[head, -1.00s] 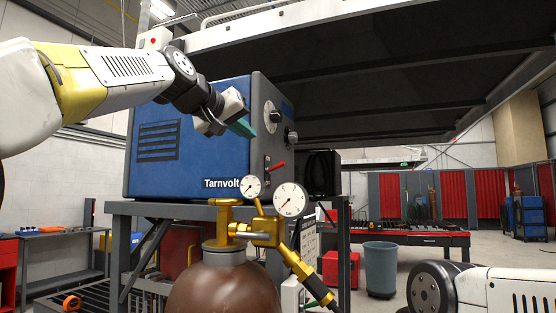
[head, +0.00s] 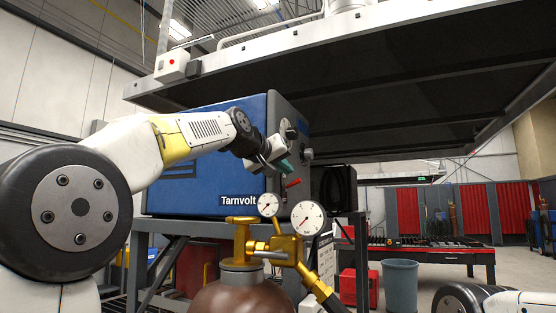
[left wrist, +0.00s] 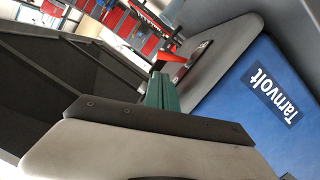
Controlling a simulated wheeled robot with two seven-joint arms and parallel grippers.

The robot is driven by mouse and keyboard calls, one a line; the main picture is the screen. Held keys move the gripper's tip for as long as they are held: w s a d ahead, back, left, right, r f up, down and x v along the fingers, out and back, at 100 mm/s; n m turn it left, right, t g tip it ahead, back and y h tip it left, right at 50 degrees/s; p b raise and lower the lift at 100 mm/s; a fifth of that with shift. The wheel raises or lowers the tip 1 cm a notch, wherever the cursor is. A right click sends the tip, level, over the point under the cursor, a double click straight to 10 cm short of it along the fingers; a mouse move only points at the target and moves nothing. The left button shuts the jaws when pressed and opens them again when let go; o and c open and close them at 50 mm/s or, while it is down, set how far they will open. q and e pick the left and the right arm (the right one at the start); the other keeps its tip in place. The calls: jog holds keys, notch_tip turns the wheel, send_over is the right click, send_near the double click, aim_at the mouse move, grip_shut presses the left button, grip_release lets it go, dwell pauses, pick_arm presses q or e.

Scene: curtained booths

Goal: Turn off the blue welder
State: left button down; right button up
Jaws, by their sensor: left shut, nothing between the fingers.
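The blue welder (head: 222,178), marked "Tarnvolt", stands on a grey metal stand (head: 165,228). Its grey front panel faces right and carries knobs and, lower down, a red-handled lever (head: 293,183). My left gripper (head: 284,168) is in front of this panel, its green fingers shut and empty, just above the lever in the head view. In the left wrist view, the shut green fingers (left wrist: 162,92) point toward the red lever (left wrist: 173,57), which shows just beyond their tips. I cannot tell whether they touch it. My right gripper is out of view.
A brown gas cylinder (head: 240,297) with brass fittings and two gauges (head: 307,217) stands close in front of the welder. A dark hood (head: 400,95) hangs overhead. A grey bin (head: 400,285) and red toolbox (head: 352,285) are behind on the right.

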aim_at(295, 182)
pick_arm(q)
jog(key=shift+w+d+f, duration=0.35)
jog(key=shift+d+f, duration=0.3)
jog(key=shift+f, duration=0.2)
jog(key=shift+s+d+f+m+y, duration=0.15)
jog(key=shift+d+f+m+y, duration=0.2)
jog(key=shift+m, duration=0.75)
jog(key=shift+s+d+f+m, duration=0.15)
jog(key=shift+f+m, duration=0.25)
jog(key=shift+m, duration=0.4)
jog(key=shift+d+f+m+t+y, duration=0.25)
jog(key=shift+f+m+y, duration=0.25)
jog(key=shift+m, duration=0.5)
jog(key=shift+f+m, duration=0.4)
jog(key=shift+m, duration=0.5)
jog(key=shift+f, duration=0.25)
dwell(1.3)
